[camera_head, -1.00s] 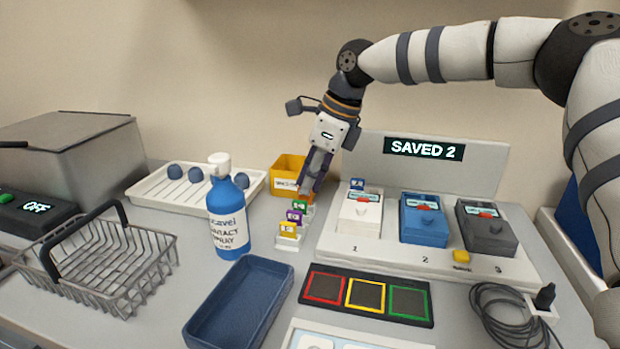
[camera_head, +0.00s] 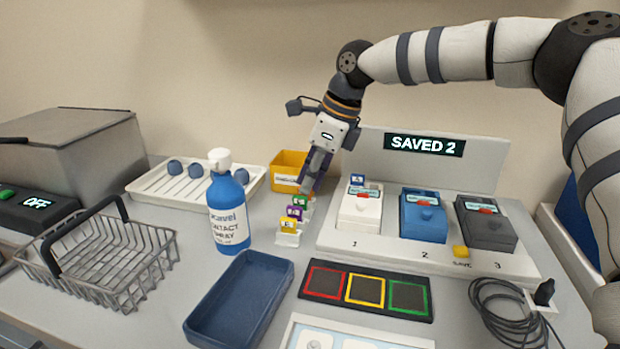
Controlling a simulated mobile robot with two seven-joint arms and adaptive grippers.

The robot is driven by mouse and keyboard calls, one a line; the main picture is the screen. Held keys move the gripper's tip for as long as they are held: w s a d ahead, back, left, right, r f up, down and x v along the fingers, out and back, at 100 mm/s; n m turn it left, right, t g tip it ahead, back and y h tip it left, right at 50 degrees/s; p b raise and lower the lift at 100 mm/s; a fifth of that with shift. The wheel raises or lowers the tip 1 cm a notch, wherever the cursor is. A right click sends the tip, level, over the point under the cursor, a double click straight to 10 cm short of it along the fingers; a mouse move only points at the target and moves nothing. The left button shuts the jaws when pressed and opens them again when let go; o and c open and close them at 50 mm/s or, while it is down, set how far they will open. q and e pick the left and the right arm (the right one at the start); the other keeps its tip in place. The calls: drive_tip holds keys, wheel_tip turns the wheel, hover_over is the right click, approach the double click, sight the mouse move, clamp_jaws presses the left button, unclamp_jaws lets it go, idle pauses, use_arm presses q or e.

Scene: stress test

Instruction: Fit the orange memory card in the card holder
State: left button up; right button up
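The card holder (camera_head: 288,239) is a small white stepped rack beside the blue spray bottle. It bears a yellow card (camera_head: 287,224), a purple card (camera_head: 295,212) and a green card (camera_head: 301,201) in a row running back. My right gripper (camera_head: 308,188) points down at the back end of this row, just behind the green card. Its fingers are seen from the side, so I cannot tell whether they are open or shut. I cannot make out the orange memory card; the fingers may hide it. My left gripper is not in view.
A blue spray bottle (camera_head: 228,212) stands close left of the holder, and a yellow bin (camera_head: 288,168) behind it. A platform with white (camera_head: 361,211), blue (camera_head: 424,220) and dark (camera_head: 487,227) devices lies right. A blue tray (camera_head: 203,322) and wire basket (camera_head: 150,272) are in front and left.

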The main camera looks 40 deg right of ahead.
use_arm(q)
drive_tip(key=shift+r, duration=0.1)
use_arm(e)
drive_tip(key=shift+r, duration=0.15)
drive_tip(key=shift+r+p, duration=0.65)
drive_tip(key=shift+r, duration=1.25)
drive_tip(key=o, duration=0.6)
drive_tip(key=shift+c, duration=0.2)
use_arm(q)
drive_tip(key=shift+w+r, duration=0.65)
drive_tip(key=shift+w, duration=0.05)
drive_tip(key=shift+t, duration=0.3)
use_arm(e)
drive_tip(key=shift+r+p, duration=0.4)
drive_tip(key=shift+r, duration=1.1)
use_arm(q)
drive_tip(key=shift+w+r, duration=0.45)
use_arm(e)
drive_tip(key=shift+f, duration=0.1)
